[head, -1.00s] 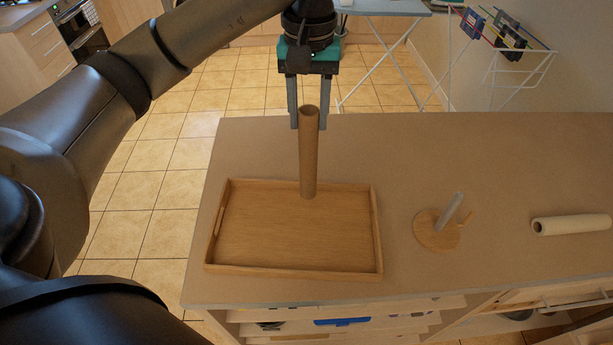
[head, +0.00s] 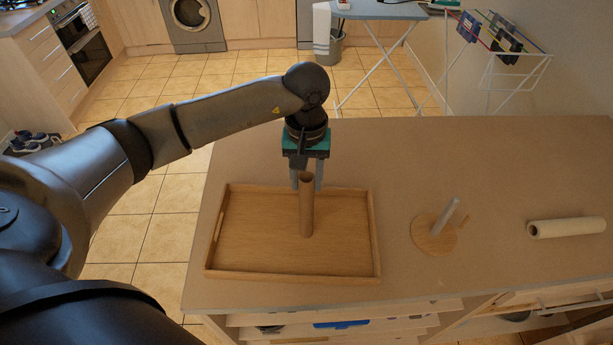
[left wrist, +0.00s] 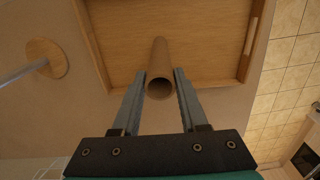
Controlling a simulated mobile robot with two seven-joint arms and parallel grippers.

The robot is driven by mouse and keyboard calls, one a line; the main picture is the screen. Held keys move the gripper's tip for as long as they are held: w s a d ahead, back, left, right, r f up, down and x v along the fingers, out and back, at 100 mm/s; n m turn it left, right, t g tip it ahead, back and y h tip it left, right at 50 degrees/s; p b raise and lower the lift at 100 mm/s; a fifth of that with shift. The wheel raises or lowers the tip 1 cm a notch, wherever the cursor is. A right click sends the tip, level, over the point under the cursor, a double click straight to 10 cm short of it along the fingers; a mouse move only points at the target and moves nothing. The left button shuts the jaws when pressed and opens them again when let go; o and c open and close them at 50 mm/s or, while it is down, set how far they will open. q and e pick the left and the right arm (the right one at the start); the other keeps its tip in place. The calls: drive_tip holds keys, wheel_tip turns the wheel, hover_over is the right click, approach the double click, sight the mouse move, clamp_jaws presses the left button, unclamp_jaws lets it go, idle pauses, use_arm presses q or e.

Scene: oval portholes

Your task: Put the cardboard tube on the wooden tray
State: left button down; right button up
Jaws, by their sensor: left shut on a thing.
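The brown cardboard tube (head: 307,210) stands upright over the inner floor of the wooden tray (head: 230,268), right of its middle. I cannot tell whether its lower end touches the tray. My left gripper (head: 306,186) is shut on the tube near its upper end, from the far side. In the left wrist view the tube (left wrist: 159,72) sits between the two fingers, with the tray (left wrist: 118,62) beyond it. My right gripper is not in view.
A round wooden stand with a grey post (head: 436,235) is right of the tray. A pale roll (head: 567,227) lies farther right. The counter (head: 400,150) is clear behind the stand and between these things.

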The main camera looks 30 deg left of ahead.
use_arm(q)
drive_tip(key=shift+f, duration=0.15)
drive_tip(key=shift+c, duration=2.2)
unclamp_jaws()
drive_tip(key=shift+r, duration=0.3)
wheel_tip(320, 180, up, 12)
drive_tip(key=b, duration=0.1)
drive_tip(key=shift+b, duration=0.3)
